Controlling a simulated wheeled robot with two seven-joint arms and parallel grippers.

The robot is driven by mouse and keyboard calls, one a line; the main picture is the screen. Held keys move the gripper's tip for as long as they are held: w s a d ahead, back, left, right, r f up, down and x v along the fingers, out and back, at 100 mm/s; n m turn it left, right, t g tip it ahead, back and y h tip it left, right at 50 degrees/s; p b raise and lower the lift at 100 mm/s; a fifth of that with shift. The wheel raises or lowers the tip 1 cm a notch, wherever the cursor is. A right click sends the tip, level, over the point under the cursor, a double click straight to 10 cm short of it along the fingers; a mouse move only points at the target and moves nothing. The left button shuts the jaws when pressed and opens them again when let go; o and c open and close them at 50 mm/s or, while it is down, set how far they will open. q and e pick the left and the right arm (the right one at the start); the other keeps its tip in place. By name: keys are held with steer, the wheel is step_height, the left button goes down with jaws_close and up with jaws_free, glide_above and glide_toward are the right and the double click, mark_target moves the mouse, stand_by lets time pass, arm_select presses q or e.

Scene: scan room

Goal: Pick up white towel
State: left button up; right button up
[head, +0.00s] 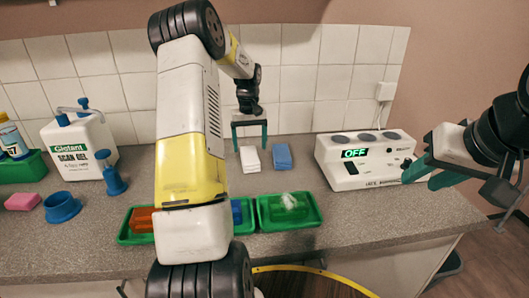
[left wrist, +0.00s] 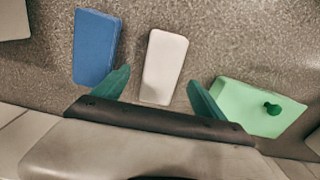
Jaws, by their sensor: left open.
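The white towel (head: 250,159) is a folded block lying flat on the grey counter by the tiled wall. It also shows in the left wrist view (left wrist: 164,66). My left gripper (head: 250,148) is open just above and behind it in the head view. In the left wrist view the green fingertips (left wrist: 158,77) are apart, one on each side of the towel's near end, with nothing held. Whether they are at towel height I cannot tell. My right gripper (head: 427,175) is at the right by the white device, fingers apart and empty.
A blue towel (head: 282,156) lies close beside the white one. A light green box with a dark knob (left wrist: 262,105) is on the other side. Green trays (head: 316,221) stand in front, and a white device (head: 345,175) reading OFF is to the right.

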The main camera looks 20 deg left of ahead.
mark_target(250, 154)
arm_select(q)
steer(key=f, duration=0.5)
steer(key=shift+s+f, duration=0.15)
steer(key=shift+s, duration=0.05)
steer(key=shift+c, duration=0.4)
steer(key=c, duration=1.4)
steer(key=shift+r, duration=0.5)
steer(key=r, duration=0.2)
steer(key=shift+s+a+r, duration=0.15)
steer(key=shift+s+r, duration=0.15)
steer(key=shift+r, duration=0.05)
steer(key=s+a, duration=0.1)
steer(key=s, duration=0.4)
steer(key=s+a+r, duration=0.1)
steer(key=s, duration=0.4)
steer(key=s+a, duration=0.2)
steer(key=s, duration=0.3)
steer(key=shift+r, duration=0.15)
